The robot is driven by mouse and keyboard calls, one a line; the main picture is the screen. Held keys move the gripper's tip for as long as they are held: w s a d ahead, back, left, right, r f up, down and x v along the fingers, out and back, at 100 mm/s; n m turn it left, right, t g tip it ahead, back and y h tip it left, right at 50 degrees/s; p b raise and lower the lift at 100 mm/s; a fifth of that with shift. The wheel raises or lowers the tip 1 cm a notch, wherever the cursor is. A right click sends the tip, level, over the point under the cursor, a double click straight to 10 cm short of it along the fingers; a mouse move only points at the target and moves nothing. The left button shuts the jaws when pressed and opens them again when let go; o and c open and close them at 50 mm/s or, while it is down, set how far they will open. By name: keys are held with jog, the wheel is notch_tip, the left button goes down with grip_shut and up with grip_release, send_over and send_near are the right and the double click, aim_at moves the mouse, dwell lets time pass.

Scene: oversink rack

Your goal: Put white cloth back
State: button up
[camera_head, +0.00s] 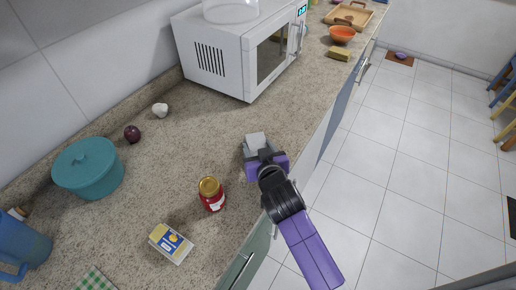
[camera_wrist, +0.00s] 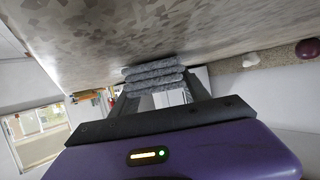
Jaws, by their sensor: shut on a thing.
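The white cloth (camera_head: 255,141) is a small folded bundle at my gripper's tip, over the counter in front of the microwave. In the wrist view the folded cloth (camera_wrist: 153,76) looks grey, with several stacked layers. My gripper (camera_head: 257,152) is shut on it, and its dark fingers (camera_wrist: 153,97) sit on either side of the cloth. The cloth is right by the counter surface; I cannot tell whether it touches.
The speckled counter (camera_head: 180,150) has free room around the cloth. A white microwave (camera_head: 240,55) stands behind it. Nearer are a red jar (camera_head: 212,197), a yellow-and-white box (camera_head: 170,243) and a teal pot (camera_head: 88,170). A garlic bulb (camera_head: 160,110) and a purple onion (camera_head: 132,133) lie left.

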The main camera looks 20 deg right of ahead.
jog(key=o, duration=1.2)
jog(key=shift+s+f, duration=0.2)
jog(key=shift+f, duration=0.75)
jog(key=shift+r, duration=0.1)
jog(key=shift+r+p, duration=0.55)
jog(key=shift+p, duration=0.05)
jog(key=v, duration=0.7)
jog(key=r+b+v, duration=0.1)
jog(key=v, duration=0.3)
jog(key=shift+s, duration=0.2)
